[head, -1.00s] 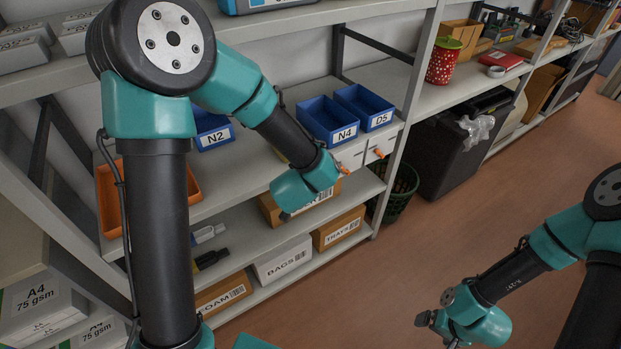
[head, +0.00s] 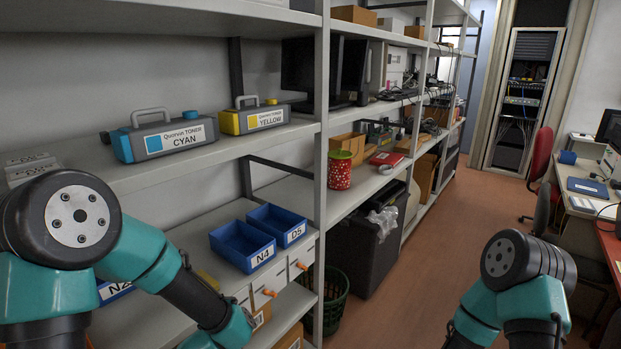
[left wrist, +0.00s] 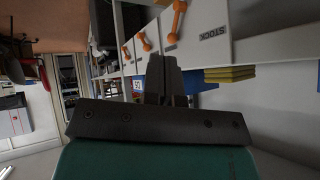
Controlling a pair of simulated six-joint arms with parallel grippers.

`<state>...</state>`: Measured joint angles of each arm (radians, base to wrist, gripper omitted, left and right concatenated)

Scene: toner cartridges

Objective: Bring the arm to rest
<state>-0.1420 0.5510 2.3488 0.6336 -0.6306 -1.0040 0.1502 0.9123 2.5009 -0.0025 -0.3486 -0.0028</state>
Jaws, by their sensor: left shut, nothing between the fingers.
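My left arm comes in at the left of the head view, bent over in front of the shelving, with its gripper end below the picture. In the left wrist view my left gripper (left wrist: 163,78) is shut and empty, its two dark fingers together. My right arm shows at the lower right of the head view, and its gripper is out of view. A cyan toner cartridge (head: 168,139) and a yellow toner cartridge (head: 254,118) stand side by side on the upper shelf.
Blue bins N4 (head: 241,246) and D5 (head: 275,225) sit on the lower shelf above small drawers with orange handles. A dark bin (head: 362,258) and a green basket (head: 333,302) stand below. The aisle floor (head: 432,270) is open; a desk (head: 590,200) stands at right.

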